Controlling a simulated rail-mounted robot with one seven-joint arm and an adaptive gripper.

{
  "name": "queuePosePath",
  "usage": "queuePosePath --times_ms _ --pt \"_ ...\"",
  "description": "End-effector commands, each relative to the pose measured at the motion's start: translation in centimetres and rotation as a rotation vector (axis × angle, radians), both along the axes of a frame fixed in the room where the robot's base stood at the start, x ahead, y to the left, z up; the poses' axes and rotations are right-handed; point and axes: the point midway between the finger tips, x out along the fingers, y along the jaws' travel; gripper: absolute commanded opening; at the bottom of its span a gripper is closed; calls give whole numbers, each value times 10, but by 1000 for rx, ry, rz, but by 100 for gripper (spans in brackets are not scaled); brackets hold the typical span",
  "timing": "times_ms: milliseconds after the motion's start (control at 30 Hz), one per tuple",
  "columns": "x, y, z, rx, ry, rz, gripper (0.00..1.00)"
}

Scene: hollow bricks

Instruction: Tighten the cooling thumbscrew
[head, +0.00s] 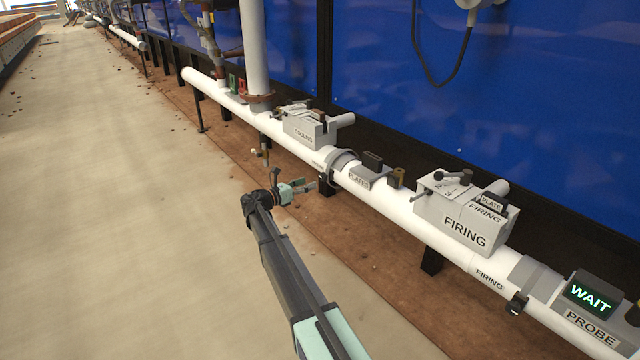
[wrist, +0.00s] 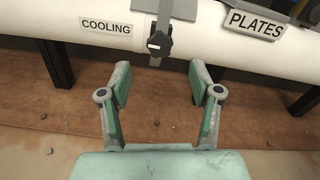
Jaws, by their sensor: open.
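The cooling thumbscrew is a black lobed knob (wrist: 160,44) on a grey strap at the front underside of the white pipe (wrist: 200,30), just right of the COOLING label (wrist: 106,27). In the head view a small dark knob (head: 323,179) shows below the pipe, just past my fingertips. My gripper (wrist: 160,72) is open and empty, its two green-grey fingers spread left and right of the knob's line. The fingertips are short of the knob and lower in the picture, not touching it. In the head view my gripper (head: 308,187) points right toward the pipe.
A grey COOLING box (head: 310,128) and a FIRING box (head: 464,215) sit on the pipe. A PLATES plate (wrist: 255,24) is right of the knob. Another black knob (head: 516,304) hangs near the FIRING label.

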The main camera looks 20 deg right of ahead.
Motion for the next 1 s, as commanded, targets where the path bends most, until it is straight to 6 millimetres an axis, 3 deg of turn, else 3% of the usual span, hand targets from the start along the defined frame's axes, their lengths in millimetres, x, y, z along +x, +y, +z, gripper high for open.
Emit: queuePosePath --times_ms 100,300,500,800,833,1000 --pt "6 -24 -3 0 -1 -2 63" --pt "13 -51 -3 0 0 -1 63" --pt "16 -64 -1 0 0 0 63" --pt "16 -66 0 0 0 1 63" --pt "16 -66 0 0 0 1 60" --pt "16 -65 0 0 0 1 3"
